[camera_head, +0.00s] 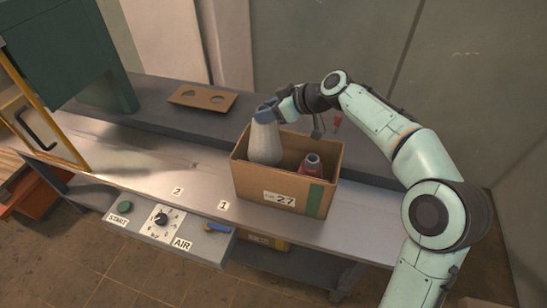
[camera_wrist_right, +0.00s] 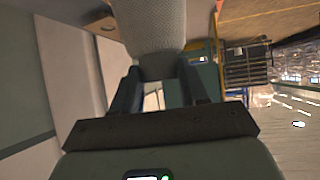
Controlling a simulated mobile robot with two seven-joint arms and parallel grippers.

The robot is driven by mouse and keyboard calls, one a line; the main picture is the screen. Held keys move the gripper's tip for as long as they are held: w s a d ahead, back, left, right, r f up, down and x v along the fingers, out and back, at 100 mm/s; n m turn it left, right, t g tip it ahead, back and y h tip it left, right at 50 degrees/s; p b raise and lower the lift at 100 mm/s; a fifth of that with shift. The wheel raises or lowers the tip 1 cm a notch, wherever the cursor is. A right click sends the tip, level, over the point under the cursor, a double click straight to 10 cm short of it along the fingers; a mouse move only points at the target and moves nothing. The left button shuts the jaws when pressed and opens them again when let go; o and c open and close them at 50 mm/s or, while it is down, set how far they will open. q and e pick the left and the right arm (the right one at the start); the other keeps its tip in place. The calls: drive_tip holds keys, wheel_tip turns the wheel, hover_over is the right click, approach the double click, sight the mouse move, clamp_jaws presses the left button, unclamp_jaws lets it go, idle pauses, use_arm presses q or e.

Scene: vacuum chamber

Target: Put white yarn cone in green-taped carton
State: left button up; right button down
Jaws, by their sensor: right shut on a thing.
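The white yarn cone (camera_head: 264,144) stands about upright at the left side of the green-taped carton (camera_head: 253,178), its lower part hidden behind the front wall. I cannot tell whether it touches the carton floor. My right gripper (camera_head: 267,109) is shut on the cone's top end. In the right wrist view the cone (camera_wrist_right: 151,28) sits between the fingers of the gripper (camera_wrist_right: 160,85). The carton has a green tape strip on its front right and a "27" label. A red cone (camera_head: 311,168) stands in its right part. My left gripper is not in view.
The carton stands on a grey bench (camera_head: 186,170). A control panel (camera_head: 166,225) with START and AIR labels is at the front. A yellow-framed door (camera_head: 47,127) stands at left. The bench left of the carton is clear.

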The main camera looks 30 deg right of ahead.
sight(269, 147)
wheel_tip(269, 147, down, 14)
drive_tip(key=shift+b, duration=0.9)
drive_tip(key=shift+f, duration=0.2)
drive_tip(key=c, duration=0.6)
unclamp_jaws()
drive_tip(key=shift+r, duration=0.25)
drive_tip(key=v, duration=1.2)
drive_tip(key=shift+p, duration=0.3)
